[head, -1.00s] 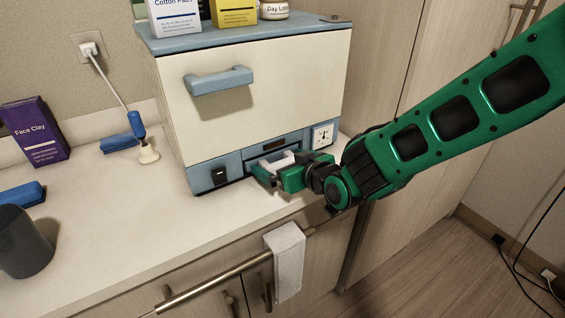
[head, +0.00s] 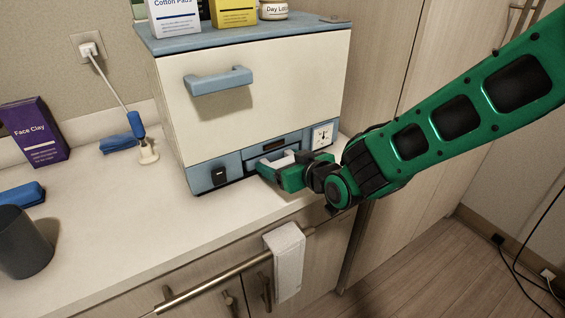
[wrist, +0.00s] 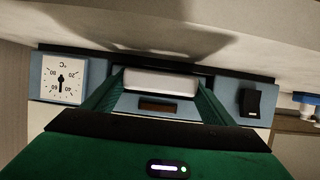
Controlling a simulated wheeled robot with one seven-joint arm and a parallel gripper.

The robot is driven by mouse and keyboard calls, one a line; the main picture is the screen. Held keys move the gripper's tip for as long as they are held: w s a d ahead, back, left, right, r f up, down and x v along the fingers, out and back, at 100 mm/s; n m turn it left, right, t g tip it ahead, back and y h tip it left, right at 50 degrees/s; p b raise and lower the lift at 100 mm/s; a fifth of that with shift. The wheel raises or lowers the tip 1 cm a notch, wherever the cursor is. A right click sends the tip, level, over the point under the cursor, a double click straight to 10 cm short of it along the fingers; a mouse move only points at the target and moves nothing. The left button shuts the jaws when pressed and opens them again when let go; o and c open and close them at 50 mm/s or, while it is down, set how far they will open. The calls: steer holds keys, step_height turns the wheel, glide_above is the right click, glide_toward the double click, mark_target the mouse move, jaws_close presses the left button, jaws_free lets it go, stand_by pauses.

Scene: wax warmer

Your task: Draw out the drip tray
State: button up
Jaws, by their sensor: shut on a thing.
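The wax warmer (head: 255,95) is a cream box with blue trim on the counter. The drip tray's white handle (head: 279,161) shows low on its front; how far the tray stands out of its slot is hard to tell. My gripper (head: 274,166) is at this handle, its green fingers shut on it. In the wrist view, which shows the warmer upside down, the white handle (wrist: 160,82) lies between the two green fingers. The fingers and hand hide part of the tray.
A dial (head: 322,136) and a black switch (head: 219,175) flank the slot. A towel (head: 286,262) hangs on the rail below the counter edge. A face clay box (head: 36,133) and grey cup (head: 24,242) stand left. The counter before the warmer is clear.

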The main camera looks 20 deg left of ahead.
steer(key=shift+s, duration=0.15)
steer(key=shift+s+d, duration=0.95)
steer(key=shift+d, duration=0.2)
steer(key=shift+s+d, duration=0.9)
steer(key=shift+d, duration=0.2)
steer(key=shift+s, duration=0.1)
